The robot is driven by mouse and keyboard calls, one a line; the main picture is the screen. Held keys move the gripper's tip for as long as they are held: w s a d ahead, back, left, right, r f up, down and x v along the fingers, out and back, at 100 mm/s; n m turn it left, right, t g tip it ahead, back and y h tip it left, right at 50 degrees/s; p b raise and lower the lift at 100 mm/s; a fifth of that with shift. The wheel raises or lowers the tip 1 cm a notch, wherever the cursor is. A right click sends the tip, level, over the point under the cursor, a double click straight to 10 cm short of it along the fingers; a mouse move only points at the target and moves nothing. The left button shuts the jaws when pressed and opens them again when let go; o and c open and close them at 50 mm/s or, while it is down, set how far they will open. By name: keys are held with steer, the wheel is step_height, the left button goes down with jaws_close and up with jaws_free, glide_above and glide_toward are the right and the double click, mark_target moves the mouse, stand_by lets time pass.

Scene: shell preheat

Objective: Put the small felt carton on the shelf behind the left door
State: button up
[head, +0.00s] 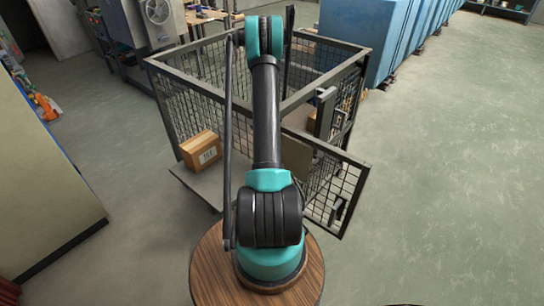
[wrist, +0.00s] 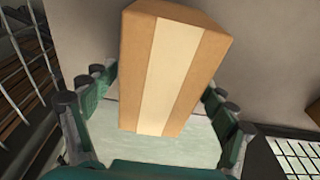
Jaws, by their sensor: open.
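A brown cardboard carton (wrist: 170,70) with a pale tape strip stands between the spread fingers of my gripper (wrist: 155,85) in the wrist view. The gripper is open, and the carton's lower end reaches between the fingers. I cannot tell whether any finger touches it. In the head view my own arm hides the gripper. Another brown carton (head: 312,119) shows partly at the cage's right. I cannot tell which one is the felt carton.
The cage's right mesh door (head: 337,190) stands swung open toward me. A thin dark upright frame (head: 228,140), perhaps the left door edge-on, stands close left of my arm. A beige cabinet (head: 40,190) is at far left. The floor at right is clear.

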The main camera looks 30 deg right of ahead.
steer(key=r, duration=0.3)
steer(key=w+r, duration=0.1)
steer(key=r, duration=0.6)
steer(key=shift+w+a+r, duration=0.15)
steer(key=shift+w+a, duration=0.05)
steer(key=shift+a, duration=0.05)
steer(key=shift+c, duration=0.3)
stand_by(0.4)
